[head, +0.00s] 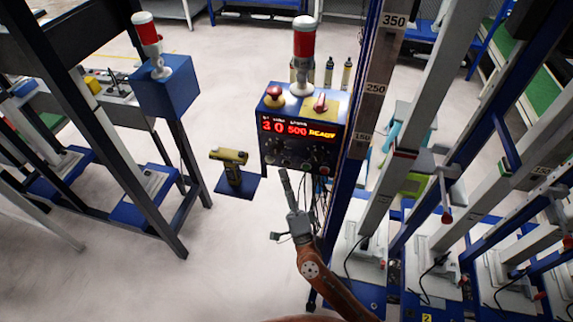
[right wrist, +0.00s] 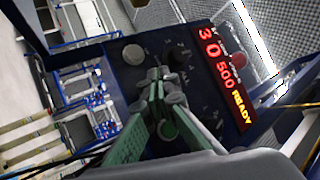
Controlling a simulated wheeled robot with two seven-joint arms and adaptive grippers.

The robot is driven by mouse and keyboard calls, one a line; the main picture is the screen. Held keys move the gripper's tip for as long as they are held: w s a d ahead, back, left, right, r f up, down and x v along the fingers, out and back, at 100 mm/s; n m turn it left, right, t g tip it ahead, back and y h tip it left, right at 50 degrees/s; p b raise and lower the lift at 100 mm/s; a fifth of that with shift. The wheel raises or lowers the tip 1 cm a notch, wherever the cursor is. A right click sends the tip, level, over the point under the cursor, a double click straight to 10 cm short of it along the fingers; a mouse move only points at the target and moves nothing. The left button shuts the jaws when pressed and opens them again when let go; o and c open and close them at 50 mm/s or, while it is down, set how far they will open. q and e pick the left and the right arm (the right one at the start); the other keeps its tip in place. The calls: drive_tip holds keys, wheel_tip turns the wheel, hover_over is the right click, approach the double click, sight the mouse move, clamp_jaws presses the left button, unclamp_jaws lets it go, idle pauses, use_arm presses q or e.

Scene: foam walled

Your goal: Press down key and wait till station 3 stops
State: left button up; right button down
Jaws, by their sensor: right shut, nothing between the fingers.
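The control box (head: 293,158) stands in the middle of the head view. Its red and yellow display (head: 297,129) reads 3, 0, 500 and READY; the display also shows in the right wrist view (right wrist: 226,76). Below the display is a dark panel with several small round keys and knobs. A large grey knob (right wrist: 133,54) shows in the right wrist view. Which one is the down key I cannot read. My right gripper (head: 284,174) is shut and empty, its tips (right wrist: 160,76) in front of the panel's lower part. Contact cannot be told. The fingers hide part of the panel.
A red button (head: 274,92), a red switch (head: 320,102) and a red-white lamp (head: 304,42) top the box. A yellow handheld tool (head: 231,165) sits on a blue plate (head: 237,187) to the left. Metal posts (head: 365,110) stand close on the right.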

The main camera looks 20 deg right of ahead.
drive_tip(key=shift+w, duration=0.15)
drive_tip(key=shift+w+d, duration=0.2)
drive_tip(key=shift+w+d, duration=0.3)
drive_tip(key=shift+w, duration=0.15)
idle(0.9)
drive_tip(key=shift+s, duration=0.1)
drive_tip(key=shift+s+a+p, duration=0.45)
drive_tip(key=shift+s+a, duration=0.05)
drive_tip(key=shift+s, duration=0.2)
drive_tip(key=s+a, duration=0.1)
drive_tip(key=s, duration=0.1)
drive_tip(key=s+a+p, duration=0.1)
drive_tip(key=s, duration=0.1)
drive_tip(key=shift+a, duration=0.4)
